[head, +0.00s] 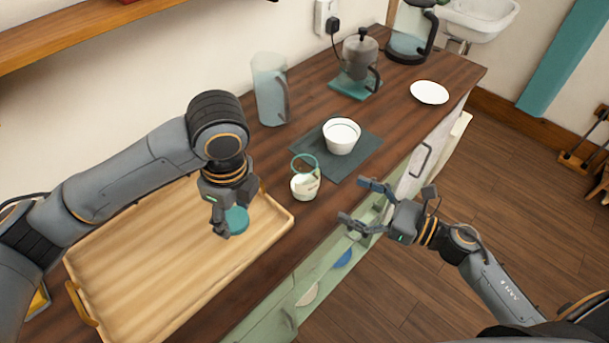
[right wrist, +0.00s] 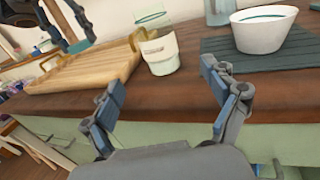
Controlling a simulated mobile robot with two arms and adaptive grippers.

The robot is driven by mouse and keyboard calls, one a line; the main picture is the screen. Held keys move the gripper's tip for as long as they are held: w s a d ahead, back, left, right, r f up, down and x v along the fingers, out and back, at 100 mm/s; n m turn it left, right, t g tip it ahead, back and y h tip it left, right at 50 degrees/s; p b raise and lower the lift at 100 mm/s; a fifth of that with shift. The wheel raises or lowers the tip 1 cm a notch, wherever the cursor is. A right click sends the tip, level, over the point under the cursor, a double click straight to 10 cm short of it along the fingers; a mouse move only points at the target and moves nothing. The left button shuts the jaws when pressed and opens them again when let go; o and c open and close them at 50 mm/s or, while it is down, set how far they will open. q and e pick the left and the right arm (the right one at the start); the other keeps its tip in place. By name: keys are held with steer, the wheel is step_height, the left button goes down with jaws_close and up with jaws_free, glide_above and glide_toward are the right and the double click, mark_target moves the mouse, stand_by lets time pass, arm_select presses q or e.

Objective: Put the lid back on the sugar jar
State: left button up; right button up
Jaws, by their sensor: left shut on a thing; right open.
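The sugar jar (head: 305,187) appears to be a clear jar with a teal rim, white contents low inside and a pale label. It stands upright and open on the counter, right of the tray; it also shows in the right wrist view (right wrist: 161,54). My left gripper (head: 228,214) is shut on the round teal lid (head: 237,221), holding it over the tray's right part, left of the jar and apart from it. My right gripper (head: 354,203) is open and empty, right of the jar beyond the counter's front edge; its fingers also show in the right wrist view (right wrist: 160,90).
A wooden tray (head: 150,262) fills the counter's left. A white bowl (head: 342,146) stands on a dark mat (head: 362,143) behind the jar.

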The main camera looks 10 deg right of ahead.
mark_target(318, 182)
steer(key=shift+w+a+r, duration=0.1)
arm_select(q)
step_height(318, 182, up, 3)
steer(key=p, duration=0.2)
steer(key=shift+f+p, duration=0.2)
steer(key=shift+p, duration=0.1)
arm_select(e)
steer(key=x, duration=0.6)
steer(key=shift+r, duration=0.1)
steer(key=shift+w+a, duration=0.25)
arm_select(q)
steer(key=shift+r+p, duration=0.4)
arm_select(e)
steer(key=shift+w+a+r, duration=0.1)
steer(key=shift+w+a, duration=0.1)
steer(key=shift+a, duration=0.1)
arm_select(q)
steer(key=shift+r+p, duration=0.95)
arm_select(e)
steer(key=x, duration=0.3)
steer(key=shift+w+a+r, duration=0.1)
steer(key=shift+w+a, duration=0.1)
steer(key=shift+a, duration=0.05)
steer(key=shift+w+a+f, duration=0.2)
steer(key=shift+w+a, duration=0.05)
steer(key=shift+a, duration=0.05)
steer(key=c, duration=1.5)
